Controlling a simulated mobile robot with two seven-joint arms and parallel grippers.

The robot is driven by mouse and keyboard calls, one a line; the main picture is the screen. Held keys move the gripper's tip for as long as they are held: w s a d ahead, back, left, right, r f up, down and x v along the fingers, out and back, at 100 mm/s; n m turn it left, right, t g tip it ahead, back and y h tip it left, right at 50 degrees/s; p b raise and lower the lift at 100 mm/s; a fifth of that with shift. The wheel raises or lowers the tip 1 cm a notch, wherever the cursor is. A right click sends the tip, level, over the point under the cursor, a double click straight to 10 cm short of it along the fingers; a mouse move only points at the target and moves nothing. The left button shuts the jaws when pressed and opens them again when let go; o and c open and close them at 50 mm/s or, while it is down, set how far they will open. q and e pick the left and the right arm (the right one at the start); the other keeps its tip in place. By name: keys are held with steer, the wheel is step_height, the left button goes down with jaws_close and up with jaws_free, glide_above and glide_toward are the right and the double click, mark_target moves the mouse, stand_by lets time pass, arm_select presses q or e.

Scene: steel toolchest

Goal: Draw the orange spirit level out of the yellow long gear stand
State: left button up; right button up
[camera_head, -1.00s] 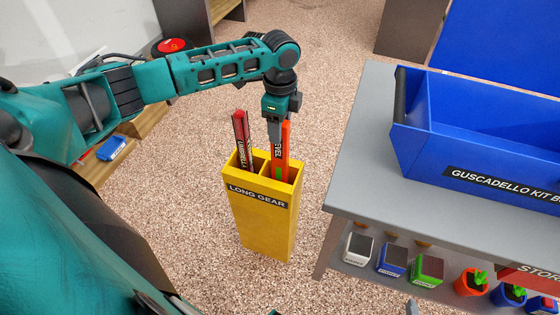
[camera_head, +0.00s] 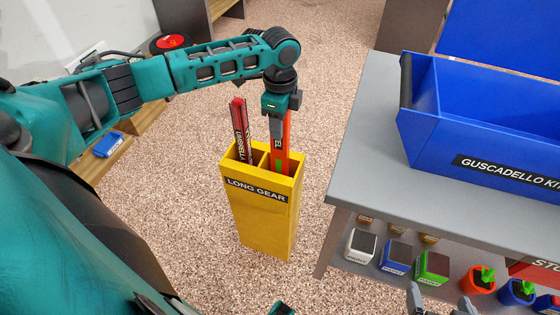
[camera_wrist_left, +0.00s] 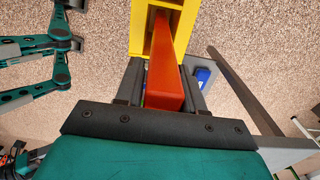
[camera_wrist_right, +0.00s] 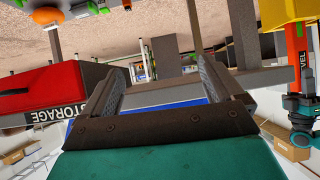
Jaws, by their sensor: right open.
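The orange spirit level (camera_head: 287,132) stands upright in the right compartment of the yellow long gear stand (camera_head: 262,222), its lower part hidden inside. My left gripper (camera_head: 277,142) is above the stand with its fingers on either side of the level's upper part. In the left wrist view the fingers (camera_wrist_left: 160,88) sit close against both sides of the level (camera_wrist_left: 168,70), so it looks shut on it. My right gripper (camera_head: 443,297) is open and empty at the bottom edge of the head view; its fingers are wide apart in the right wrist view (camera_wrist_right: 165,85).
A red umbrella (camera_head: 239,118) stands in the stand's left compartment. A grey table (camera_head: 368,140) with a blue kit box (camera_head: 470,140) is to the right. Small boxes and plant pots (camera_head: 482,278) are on its lower shelf. Speckled floor around the stand is clear.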

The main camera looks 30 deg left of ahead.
arm_select(q)
steer(key=c, duration=0.6)
step_height(320, 180, up, 3)
steer(key=p, duration=0.4)
steer(key=shift+r, duration=0.1)
steer(key=shift+r+p, duration=0.95)
steer(key=shift+p, duration=0.15)
arm_select(e)
steer(key=d+r, duration=0.1)
steer(key=s+d+r+h, duration=0.1)
steer(key=shift+s+d, duration=0.2)
steer(key=shift+d, duration=0.2)
